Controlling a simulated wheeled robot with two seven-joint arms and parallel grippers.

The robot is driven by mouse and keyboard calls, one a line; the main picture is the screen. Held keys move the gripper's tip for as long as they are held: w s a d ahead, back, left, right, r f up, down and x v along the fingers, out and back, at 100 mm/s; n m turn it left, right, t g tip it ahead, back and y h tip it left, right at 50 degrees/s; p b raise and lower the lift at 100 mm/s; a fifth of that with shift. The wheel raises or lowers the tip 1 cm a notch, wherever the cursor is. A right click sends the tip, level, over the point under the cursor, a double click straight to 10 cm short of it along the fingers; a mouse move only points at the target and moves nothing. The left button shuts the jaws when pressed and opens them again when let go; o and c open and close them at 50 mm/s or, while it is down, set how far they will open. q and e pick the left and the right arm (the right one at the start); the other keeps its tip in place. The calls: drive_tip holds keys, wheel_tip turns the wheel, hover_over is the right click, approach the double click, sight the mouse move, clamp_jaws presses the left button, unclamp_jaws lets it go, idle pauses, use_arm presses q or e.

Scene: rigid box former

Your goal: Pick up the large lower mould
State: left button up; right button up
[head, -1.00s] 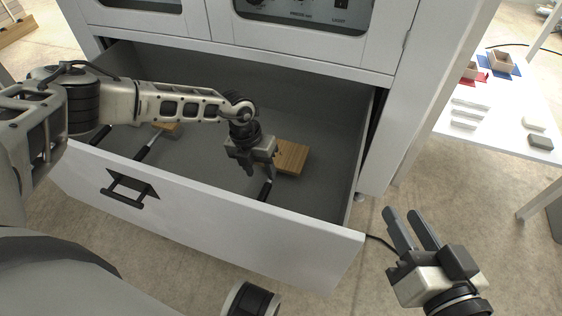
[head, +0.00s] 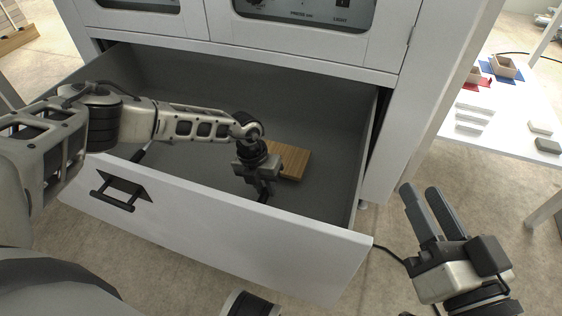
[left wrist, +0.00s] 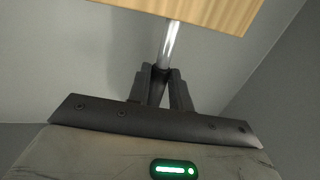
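The large lower mould is a wooden block (head: 290,160) with a metal rod and a dark handle. It lies in the right part of the open drawer. The left wrist view shows the block (left wrist: 205,12) at the top and its rod (left wrist: 169,42) running down between the fingertips. My left gripper (head: 264,194) is low in the drawer at the handle end. Its fingers (left wrist: 163,75) appear closed around the dark handle, which they mostly hide. My right gripper (head: 425,212) is outside the drawer at the right, open and empty.
The drawer front (head: 215,232) stands between my body and the drawer's inside. Another dark handle (head: 143,152) shows at the left, partly behind my left arm. A white table (head: 500,115) with small boxes and blocks stands at the right.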

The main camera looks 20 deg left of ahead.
use_arm(q)
clamp_jaws()
drive_tip(key=shift+w+r, duration=0.1)
